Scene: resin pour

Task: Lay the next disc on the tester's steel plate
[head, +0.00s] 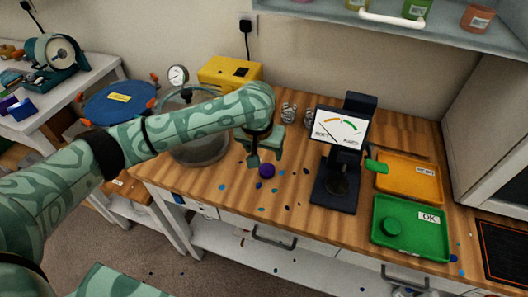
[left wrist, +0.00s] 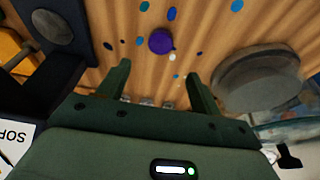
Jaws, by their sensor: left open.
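A small purple disc (head: 267,170) lies on the wooden bench; it also shows in the left wrist view (left wrist: 161,41), just beyond the fingertips. My left gripper (head: 264,158) is open and empty above the disc, its fingers apart in the left wrist view (left wrist: 157,72). The dark tester (head: 333,190) stands to the right, with a dial and a green lever (head: 376,166). Its round steel plate (head: 338,186) looks bare; the plate also shows in the left wrist view (left wrist: 52,27). My right gripper is not in view.
A clear round vessel (head: 200,150) stands left of the gripper, partly behind my arm. Small coloured spots are scattered around the purple disc.

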